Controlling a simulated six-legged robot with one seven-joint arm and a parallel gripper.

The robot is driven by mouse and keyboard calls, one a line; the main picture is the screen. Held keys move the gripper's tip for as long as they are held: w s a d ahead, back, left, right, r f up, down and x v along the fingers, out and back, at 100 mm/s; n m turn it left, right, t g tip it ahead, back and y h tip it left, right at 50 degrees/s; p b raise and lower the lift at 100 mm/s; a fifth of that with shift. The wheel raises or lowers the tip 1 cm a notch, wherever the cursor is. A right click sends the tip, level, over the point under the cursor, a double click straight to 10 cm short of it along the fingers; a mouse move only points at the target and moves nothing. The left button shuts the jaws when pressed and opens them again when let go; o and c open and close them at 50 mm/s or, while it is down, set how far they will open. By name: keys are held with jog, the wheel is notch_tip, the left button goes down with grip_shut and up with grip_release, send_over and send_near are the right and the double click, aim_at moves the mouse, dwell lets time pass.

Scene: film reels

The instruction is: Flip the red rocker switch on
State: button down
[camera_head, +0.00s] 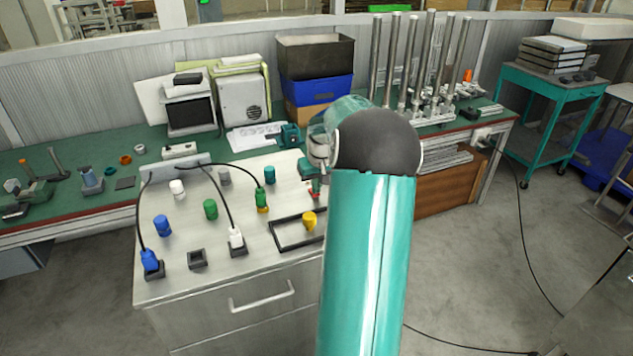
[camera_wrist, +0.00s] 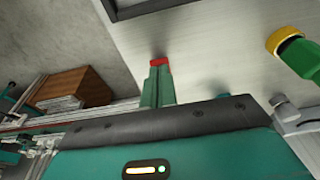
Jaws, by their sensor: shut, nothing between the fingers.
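The red rocker switch (camera_head: 314,193) shows as a small red patch at the right of the pale cabinet top (camera_head: 200,272) in the head view, partly covered by my arm and gripper. In the wrist view a red piece (camera_wrist: 159,61) shows right at the fingertips. My gripper (camera_wrist: 158,69) is shut and empty, its teal fingers side by side. The tips look very close to the red piece; I cannot tell if they touch. The switch's on or off position is not readable.
A green-and-yellow plug (camera_head: 262,199) and a white plug (camera_head: 236,239) stand on cables. Several coloured cylinders are spread on the cabinet top. A teal workbench (camera_head: 70,208) runs behind.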

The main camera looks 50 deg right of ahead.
jog(key=shift+s+a+f+t, duration=0.15)
jog(key=shift+f+t, duration=0.15)
jog(key=shift+t, duration=0.2)
jog(key=shift+w+d+r, duration=0.3)
jog(key=shift+w+d, duration=0.1)
jog(key=shift+w, duration=0.3)
jog(key=shift+r, duration=0.1)
jog(key=shift+w+v, duration=0.2)
jog(key=shift+v, duration=1.55)
jog(key=s+a+r, duration=0.2)
jog(key=s+r, duration=0.2)
jog(key=r, duration=0.5)
jog(key=shift+s+a, duration=0.35)
